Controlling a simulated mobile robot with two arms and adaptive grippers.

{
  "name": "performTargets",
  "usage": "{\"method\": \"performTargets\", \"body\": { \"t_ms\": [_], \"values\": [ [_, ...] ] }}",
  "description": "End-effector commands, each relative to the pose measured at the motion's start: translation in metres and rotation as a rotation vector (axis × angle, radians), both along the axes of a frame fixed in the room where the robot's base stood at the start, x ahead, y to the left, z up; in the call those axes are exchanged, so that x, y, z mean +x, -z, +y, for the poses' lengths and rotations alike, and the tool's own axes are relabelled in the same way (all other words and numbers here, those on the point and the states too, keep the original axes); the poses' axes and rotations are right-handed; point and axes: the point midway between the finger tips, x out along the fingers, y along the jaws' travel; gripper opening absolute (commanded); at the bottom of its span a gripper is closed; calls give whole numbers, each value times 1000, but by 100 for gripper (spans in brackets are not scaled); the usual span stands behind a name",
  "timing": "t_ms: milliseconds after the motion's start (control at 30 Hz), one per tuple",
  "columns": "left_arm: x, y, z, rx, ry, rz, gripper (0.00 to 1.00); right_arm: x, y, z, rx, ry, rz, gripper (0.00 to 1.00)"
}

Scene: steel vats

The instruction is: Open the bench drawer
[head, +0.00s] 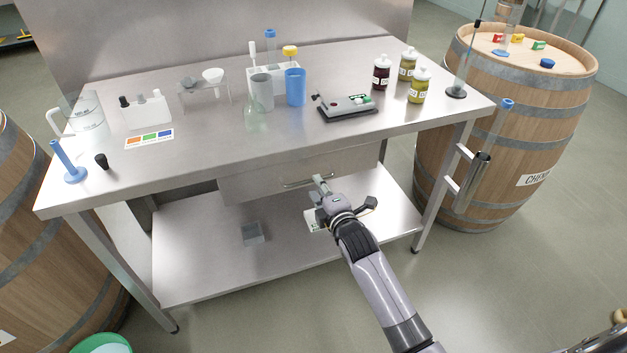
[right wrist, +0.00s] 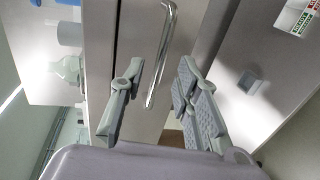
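The bench drawer (head: 262,182) is under the front edge of the steel bench top and looks shut. Its bar handle (head: 306,181) is on the drawer front, and the handle also shows in the right wrist view (right wrist: 161,55). My right gripper (head: 321,187) is at the right part of the handle. In the right wrist view the right gripper (right wrist: 162,75) has its fingers apart, with the handle between their tips in the picture. I see no finger contact with the handle.
The bench top (head: 215,150) carries bottles, a blue cup (head: 295,88), a scale-like device (head: 347,107) and glassware. Barrels stand at both sides, one on the right (head: 500,130).

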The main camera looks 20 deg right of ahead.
Motion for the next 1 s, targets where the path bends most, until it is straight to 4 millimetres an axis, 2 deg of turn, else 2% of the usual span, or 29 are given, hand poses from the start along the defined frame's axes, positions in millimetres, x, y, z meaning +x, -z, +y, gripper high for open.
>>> {"method": "performTargets", "body": {
  "t_ms": [100, 333, 733, 1000],
  "values": [
    [0, 2, 0, 0, 0, 0, 40, 21, 4, 1, 2, 0, 0, 30],
    [0, 4, 0, 0, 0, 1, 40, 44, 10, 1, 1, 1, 0, 30],
    [-1, 4, 0, 1, -1, 3, 40, 48, 11, 1, 2, 0, 1, 29],
    [-2, 4, 1, 1, -1, 3, 40, 48, 11, 2, 1, 0, 1, 11]
  ]
}}
